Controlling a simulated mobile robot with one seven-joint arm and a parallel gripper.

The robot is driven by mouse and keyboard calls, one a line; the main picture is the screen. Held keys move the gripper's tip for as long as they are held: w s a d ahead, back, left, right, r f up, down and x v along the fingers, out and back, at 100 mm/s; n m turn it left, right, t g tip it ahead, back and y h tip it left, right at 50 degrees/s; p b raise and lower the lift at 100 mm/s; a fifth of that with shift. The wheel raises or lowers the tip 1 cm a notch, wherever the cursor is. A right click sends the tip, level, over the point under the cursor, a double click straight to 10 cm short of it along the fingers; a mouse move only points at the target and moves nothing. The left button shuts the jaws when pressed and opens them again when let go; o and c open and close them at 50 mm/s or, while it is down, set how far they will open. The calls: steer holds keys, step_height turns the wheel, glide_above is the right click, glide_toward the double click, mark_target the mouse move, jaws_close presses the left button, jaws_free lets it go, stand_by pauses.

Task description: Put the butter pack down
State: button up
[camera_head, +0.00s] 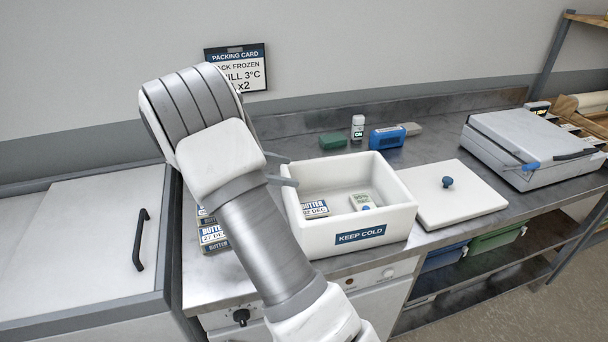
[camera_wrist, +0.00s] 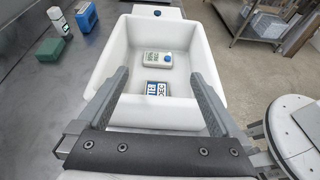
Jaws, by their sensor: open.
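A butter pack (camera_head: 315,209) lies inside the white KEEP COLD box (camera_head: 350,236), on the floor near its left wall. It also shows in the wrist view (camera_wrist: 157,89), below and between my finger ends and apart from them. My gripper (camera_head: 280,169) is open and empty at the box's left rim, with its fingers spread (camera_wrist: 157,75) over the box. More butter packs (camera_head: 213,236) are stacked on the counter left of the box, partly hidden by my arm.
The white lid (camera_head: 455,195) with a blue knob lies right of the box. A green block (camera_head: 332,140), a small ON device (camera_head: 358,128) and a blue item (camera_head: 387,137) stand behind it. A grey machine (camera_head: 530,145) is at right.

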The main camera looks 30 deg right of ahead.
steer(key=s+a+r+m+t+y, duration=0.3)
steer(key=s+a+m+y, duration=0.1)
steer(key=s, duration=0.4)
steer(key=s+a+r+m+t+y, duration=0.3)
steer(key=s+a+m+y, duration=0.1)
steer(key=s, duration=0.4)
steer(key=s+a+r+m+t+y, duration=0.3)
steer(key=s+a+r+m+y, duration=0.1)
steer(key=s, duration=0.5)
steer(key=shift+a+m+t+y, duration=0.45)
steer(key=shift+a+m, duration=0.75)
steer(key=shift+a, duration=0.65)
steer(key=shift+s+d+r, duration=0.1)
steer(key=shift+d, duration=0.05)
